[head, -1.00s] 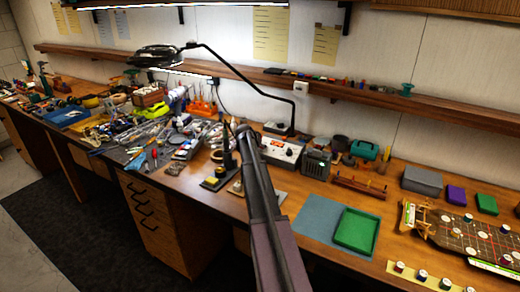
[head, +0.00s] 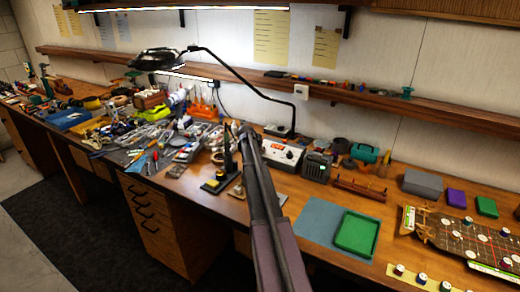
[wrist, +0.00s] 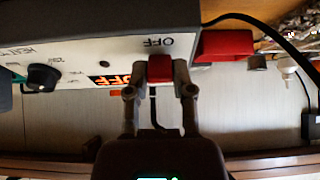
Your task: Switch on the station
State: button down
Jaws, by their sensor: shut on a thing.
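My gripper (wrist: 160,90) is shut on the red switch, with one finger on each side. In the head view my arm hides the gripper and part of the station.
A red block (wrist: 225,45) sits beside the switch in the wrist view, near a black cable. A dark grey box (head: 317,165) stands right of the station. A soldering iron stand (head: 217,182) is to the left. A green tray (head: 356,233) lies at the front right.

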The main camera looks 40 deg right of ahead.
jog(key=shift+w+d+r+g+y+p, duration=0.1)
jog(key=shift+d+r+g+y+p, duration=0.25)
jog(key=shift+y+p, duration=0.55)
jog(key=shift+w+d+r+g+y+p, duration=0.15)
jog(key=shift+g+y+p, duration=0.1)
jog(key=shift+y+p, duration=0.3)
jog(key=shift+d+f+g+y+p, duration=0.1)
jog(key=shift+d+g+y+p, duration=0.1)
jog(key=shift+y+p, duration=0.35)
jog(key=shift+w+d+g+y+p, duration=0.15)
jog(key=shift+g+y+p, duration=0.1)
jog(key=shift+y, duration=0.3)
jog(key=shift+s+d+g+y+p, duration=0.15)
jog(key=shift+g+y, duration=0.1)
jog(key=shift+y, duration=0.3)
jog(key=shift+w+d+g+y, duration=0.15)
jog(key=shift+g+y, duration=0.25)
jog(key=shift+y, duration=0.7)
jog(key=shift+c, duration=2.4)
grip_release()
jog(key=shift+d, duration=0.1)
